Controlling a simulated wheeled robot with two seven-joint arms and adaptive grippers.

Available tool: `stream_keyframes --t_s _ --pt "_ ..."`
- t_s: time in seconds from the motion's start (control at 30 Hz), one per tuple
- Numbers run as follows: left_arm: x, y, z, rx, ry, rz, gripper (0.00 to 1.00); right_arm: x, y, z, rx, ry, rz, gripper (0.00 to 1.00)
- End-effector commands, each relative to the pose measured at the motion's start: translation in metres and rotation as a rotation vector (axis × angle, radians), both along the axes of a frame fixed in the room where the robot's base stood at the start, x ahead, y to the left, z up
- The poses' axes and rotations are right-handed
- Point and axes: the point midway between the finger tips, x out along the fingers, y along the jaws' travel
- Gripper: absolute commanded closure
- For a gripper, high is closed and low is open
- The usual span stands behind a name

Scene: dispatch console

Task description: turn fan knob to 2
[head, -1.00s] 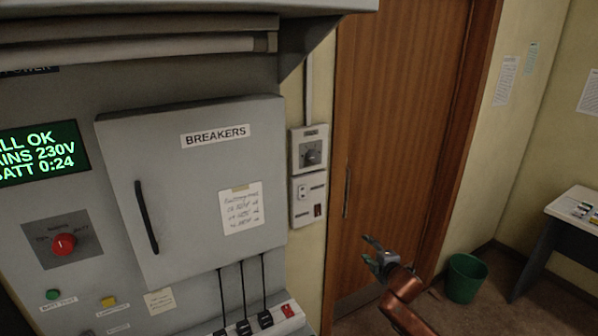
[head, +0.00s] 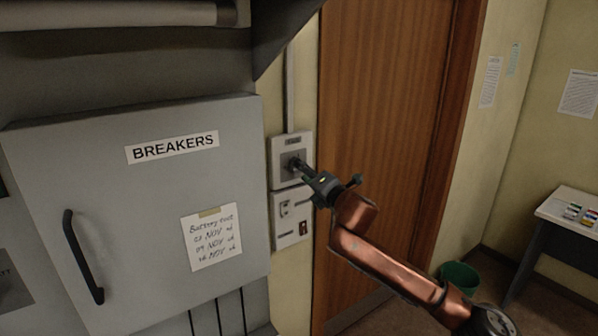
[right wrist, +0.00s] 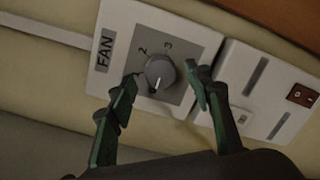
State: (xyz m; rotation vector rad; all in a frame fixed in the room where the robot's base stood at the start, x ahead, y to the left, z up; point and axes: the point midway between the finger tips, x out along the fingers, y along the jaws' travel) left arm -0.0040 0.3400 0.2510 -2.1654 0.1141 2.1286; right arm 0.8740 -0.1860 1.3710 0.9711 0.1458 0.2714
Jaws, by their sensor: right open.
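The fan knob (right wrist: 159,72) is a round grey dial on a darker square of a white wall plate (right wrist: 115,75) marked FAN. The numerals 2 and 3 show beside it in the right wrist view; a small pale mark shows on the knob, but its setting is hard to tell. My right gripper (right wrist: 163,82) is open, with one green-padded finger on each side of the knob; I cannot tell whether they touch it. In the head view the right gripper (head: 297,164) reaches the plate (head: 279,147) and mostly hides the knob. My left gripper is not in view.
A second plate (head: 284,231) with a red-brown switch is directly below the fan plate. The grey breaker cabinet (head: 120,200) stands close on the left, and a wooden door (head: 385,120) is on the right. A green bin (head: 460,277) stands on the floor.

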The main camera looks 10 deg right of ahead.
Motion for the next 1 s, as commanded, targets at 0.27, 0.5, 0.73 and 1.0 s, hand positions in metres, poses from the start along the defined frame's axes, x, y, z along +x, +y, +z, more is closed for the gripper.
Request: stream_keyframes --t_s 0.27,0.5,0.73,1.0 --pt "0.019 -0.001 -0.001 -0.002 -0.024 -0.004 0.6 0.016 0.003 0.0 0.0 0.0 -0.002 0.54" --pt "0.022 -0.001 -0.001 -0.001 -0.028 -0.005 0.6 0.016 0.002 0.0 0.0 0.001 -0.003 0.56" --pt "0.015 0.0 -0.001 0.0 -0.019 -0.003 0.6 0.016 0.002 0.0 0.001 0.0 -0.004 0.72" --pt "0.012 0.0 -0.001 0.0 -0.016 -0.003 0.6 0.016 0.002 0.0 0.001 0.001 -0.004 0.9"
